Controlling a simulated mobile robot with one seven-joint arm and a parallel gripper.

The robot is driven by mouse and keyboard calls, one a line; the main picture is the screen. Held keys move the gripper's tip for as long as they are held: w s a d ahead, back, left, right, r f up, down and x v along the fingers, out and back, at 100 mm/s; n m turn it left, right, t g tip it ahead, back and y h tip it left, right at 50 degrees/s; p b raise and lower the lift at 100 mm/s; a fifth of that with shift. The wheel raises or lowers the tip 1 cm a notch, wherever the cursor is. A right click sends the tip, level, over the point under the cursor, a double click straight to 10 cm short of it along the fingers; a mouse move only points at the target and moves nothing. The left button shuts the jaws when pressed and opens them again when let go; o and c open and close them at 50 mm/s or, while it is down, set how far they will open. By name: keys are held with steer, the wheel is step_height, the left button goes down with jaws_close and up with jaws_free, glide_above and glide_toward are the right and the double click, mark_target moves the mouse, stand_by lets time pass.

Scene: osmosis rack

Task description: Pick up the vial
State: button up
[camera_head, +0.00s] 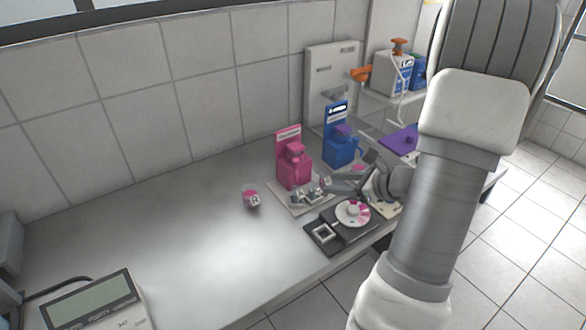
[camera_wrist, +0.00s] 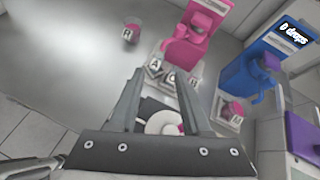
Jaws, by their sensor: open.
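Several small vials with black-and-white letter labels (camera_head: 313,194) sit in a row on a light tray in front of the pink dispenser. They also show in the wrist view (camera_wrist: 155,66), just beyond my fingertips, with letters such as A. A pink-topped labelled cup (camera_head: 251,197) stands apart on the bench to their left, and also shows in the wrist view (camera_wrist: 131,33). My gripper (camera_head: 335,181) is open, its two fingers (camera_wrist: 158,78) spread with nothing between the tips. I cannot tell which container is the task's vial.
A scale (camera_head: 95,305) sits front left. The bench's left middle is clear.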

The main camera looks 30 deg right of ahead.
steer(key=s+d+f+m+h, duration=0.1)
steer(key=d, duration=0.1)
steer(key=s+d+f+m+t+h, duration=0.1)
steer(key=d+f+m, duration=0.1)
steer(key=d, duration=0.1)
steer(key=s+d+f+m+t+b, duration=0.1)
steer(key=d+f+m, duration=0.1)
steer(key=shift+s+d+f+h, duration=0.1)
steer(key=shift+d+h, duration=0.25)
steer(key=shift+h, duration=0.05)
glide_toward(328, 180)
steer(key=x, duration=0.5)
steer(key=shift+d+f, duration=0.15)
steer(key=shift+f, duration=0.05)
steer(key=shift+p+x, duration=0.4)
steer(key=shift+x, duration=2.45)
steer(key=shift+r, duration=0.2)
jaws_close()
